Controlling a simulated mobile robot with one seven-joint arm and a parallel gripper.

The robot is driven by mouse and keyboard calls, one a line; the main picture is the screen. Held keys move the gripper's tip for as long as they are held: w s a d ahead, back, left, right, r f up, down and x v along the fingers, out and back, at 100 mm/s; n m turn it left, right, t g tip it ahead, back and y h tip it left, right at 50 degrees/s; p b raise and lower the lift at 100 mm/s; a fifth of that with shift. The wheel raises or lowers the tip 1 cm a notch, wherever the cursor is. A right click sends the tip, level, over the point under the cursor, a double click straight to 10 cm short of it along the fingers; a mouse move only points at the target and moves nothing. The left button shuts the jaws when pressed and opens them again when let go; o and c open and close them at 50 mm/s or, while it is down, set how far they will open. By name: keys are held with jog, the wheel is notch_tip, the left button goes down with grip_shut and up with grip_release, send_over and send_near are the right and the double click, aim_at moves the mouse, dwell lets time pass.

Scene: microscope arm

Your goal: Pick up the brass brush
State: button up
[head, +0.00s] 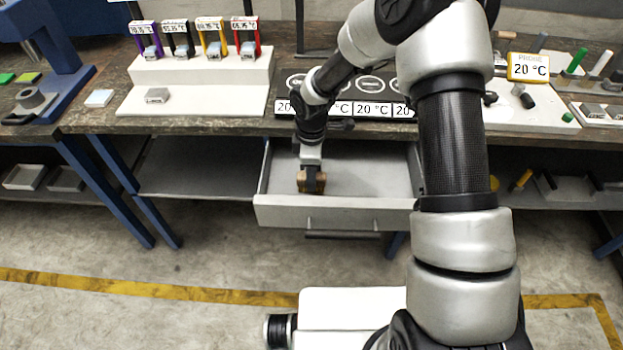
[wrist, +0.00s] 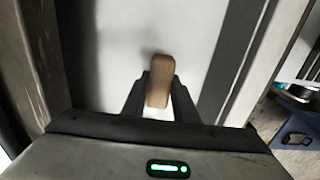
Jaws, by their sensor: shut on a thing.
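The brush (wrist: 159,82) shows in the wrist view as a brown, rounded block between my two dark fingers. My gripper (wrist: 159,100) is shut on it. In the head view my gripper (head: 311,178) reaches down into an open drawer (head: 385,205), and the brush (head: 318,186) shows as a small brown block at its tip. The brush is inside the drawer's outline, near its left side. I cannot tell whether it touches the drawer floor. Its bristles do not show clearly.
The drawer hangs open under the workbench (head: 210,125), and the rest of its visible floor is bare. A dark panel with 20 °C labels (head: 372,109) sits above it. A white stand (head: 195,75) with several coloured holders is to the left.

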notch_tip(320, 180, up, 10)
jog(key=shift+r+p, duration=0.1)
jog(key=shift+p, duration=0.4)
